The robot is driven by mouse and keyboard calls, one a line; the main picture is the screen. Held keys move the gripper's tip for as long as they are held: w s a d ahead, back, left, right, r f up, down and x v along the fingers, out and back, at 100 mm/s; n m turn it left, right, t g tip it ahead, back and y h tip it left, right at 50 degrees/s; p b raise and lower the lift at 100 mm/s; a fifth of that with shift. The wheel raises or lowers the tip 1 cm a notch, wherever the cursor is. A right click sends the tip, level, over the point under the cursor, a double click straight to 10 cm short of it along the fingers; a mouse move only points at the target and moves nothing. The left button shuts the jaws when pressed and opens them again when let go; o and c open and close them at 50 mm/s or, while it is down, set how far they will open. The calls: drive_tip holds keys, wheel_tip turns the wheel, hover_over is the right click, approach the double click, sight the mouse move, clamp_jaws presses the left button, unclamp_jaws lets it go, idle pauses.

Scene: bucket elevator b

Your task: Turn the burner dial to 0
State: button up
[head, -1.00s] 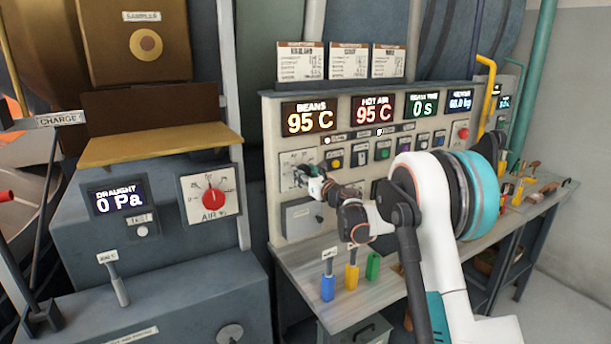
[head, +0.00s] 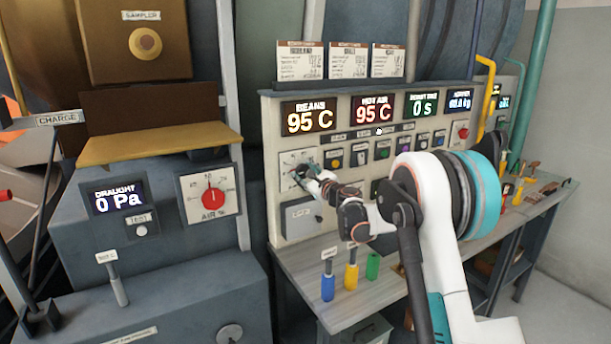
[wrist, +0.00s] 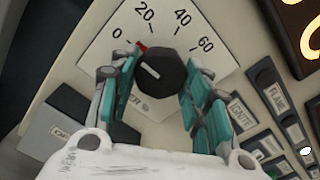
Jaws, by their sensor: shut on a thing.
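The burner dial is a black knob (wrist: 160,82) with a white line and a red pointer tip, on a white plate marked 0, 20, 40 and 60. In the wrist view the red tip points between 0 and 20. My gripper (wrist: 158,76) is shut on the knob, with one teal-padded finger on each side. In the head view my gripper (head: 304,178) is at the dial plate (head: 289,160) on the left of the control panel, and it hides most of the knob.
Labelled buttons (wrist: 242,112) sit right of the dial. A grey box (head: 302,215) is below it. Blue, yellow and green handled tools (head: 351,278) stand on the bench below. A separate red AIR dial (head: 211,199) is on the left cabinet.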

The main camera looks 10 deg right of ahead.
drive_tip(key=shift+n, duration=0.7)
drive_tip(key=o, duration=1.1)
drive_tip(key=shift+c, duration=0.2)
drive_tip(key=v, duration=1.2)
drive_tip(key=shift+r, duration=0.1)
